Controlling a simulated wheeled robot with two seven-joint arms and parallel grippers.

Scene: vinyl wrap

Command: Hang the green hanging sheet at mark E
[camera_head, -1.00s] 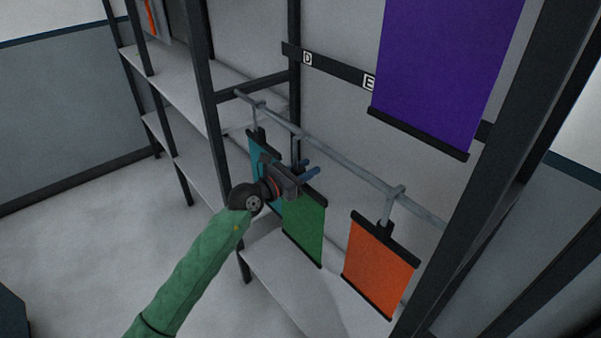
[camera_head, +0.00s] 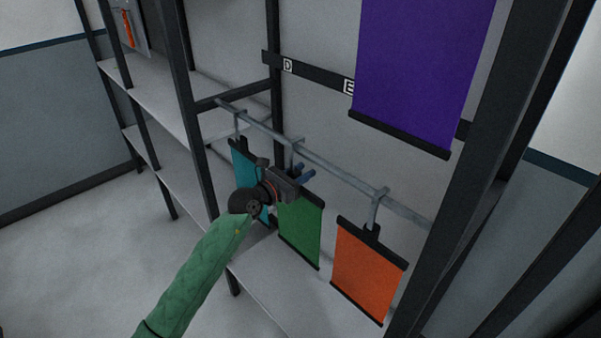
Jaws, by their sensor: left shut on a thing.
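The green hanging sheet (camera_head: 300,234) hangs upright below the rail (camera_head: 330,170), between a teal sheet (camera_head: 243,164) and an orange sheet (camera_head: 366,273). My left gripper (camera_head: 304,177) is at the green sheet's top edge, just below the rail's middle hook (camera_head: 290,155), and is shut on it. The gripper hides the sheet's top clip, so I cannot tell whether it touches the hook. Mark E (camera_head: 349,87) is a white label on the dark bar higher up, at the purple sheet's left edge. My right gripper is not in view.
A large purple sheet (camera_head: 425,75) hangs in front of the dark bar, right of mark E. Mark D (camera_head: 288,65) is further left on the bar. Dark rack posts (camera_head: 480,150) stand at the right, with grey shelves (camera_head: 160,105) at the left. Open floor lies at the lower left.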

